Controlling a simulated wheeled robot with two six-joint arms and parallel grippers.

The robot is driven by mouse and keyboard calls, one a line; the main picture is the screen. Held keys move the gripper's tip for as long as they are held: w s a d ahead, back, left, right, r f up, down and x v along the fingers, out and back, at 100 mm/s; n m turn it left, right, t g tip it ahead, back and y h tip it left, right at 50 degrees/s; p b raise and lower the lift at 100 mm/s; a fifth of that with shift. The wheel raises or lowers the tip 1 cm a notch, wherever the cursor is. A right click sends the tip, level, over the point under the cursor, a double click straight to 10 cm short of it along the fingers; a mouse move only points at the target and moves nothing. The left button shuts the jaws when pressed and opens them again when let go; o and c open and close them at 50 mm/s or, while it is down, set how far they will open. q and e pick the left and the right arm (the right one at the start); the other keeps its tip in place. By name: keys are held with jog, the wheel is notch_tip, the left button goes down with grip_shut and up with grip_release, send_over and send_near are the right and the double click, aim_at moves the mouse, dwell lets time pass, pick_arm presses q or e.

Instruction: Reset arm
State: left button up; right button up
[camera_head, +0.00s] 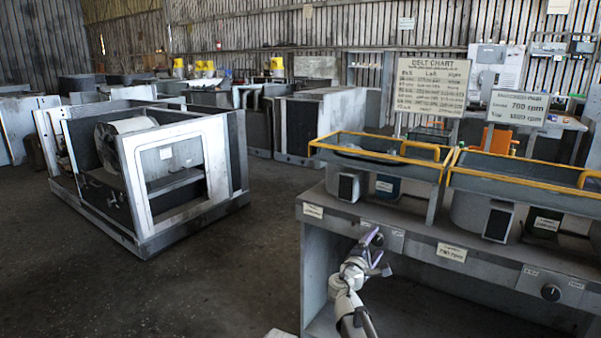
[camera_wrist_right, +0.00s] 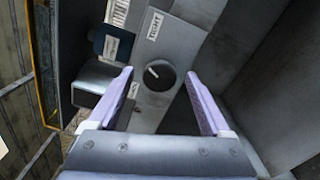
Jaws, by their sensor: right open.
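My right gripper (camera_head: 379,254) is in front of the workbench at its front panel, with its pale purple fingers apart. In the right wrist view the open right gripper (camera_wrist_right: 159,82) has nothing between its fingertips. A dark round knob (camera_wrist_right: 160,75) with a white pointer mark shows beyond and between the fingers, on a grey panel. I cannot tell any contact with it. My left gripper is not in view.
The grey workbench (camera_head: 452,238) carries yellow-railed housings (camera_head: 380,159) and another dark knob (camera_head: 550,292) on its front panel. An open grey housing (camera_head: 185,213) stands on the floor at left. Sign boards (camera_head: 431,86) stand behind. Dark floor between is clear.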

dwell(0.4)
jog(key=v, duration=0.7)
jog(key=x, duration=0.7)
jog(key=shift+w+d, duration=0.1)
jog(key=m, duration=0.5)
jog(key=shift+f, duration=0.1)
jog(key=m, duration=1.1)
jog(key=shift+f, duration=0.1)
jog(key=m, duration=0.5)
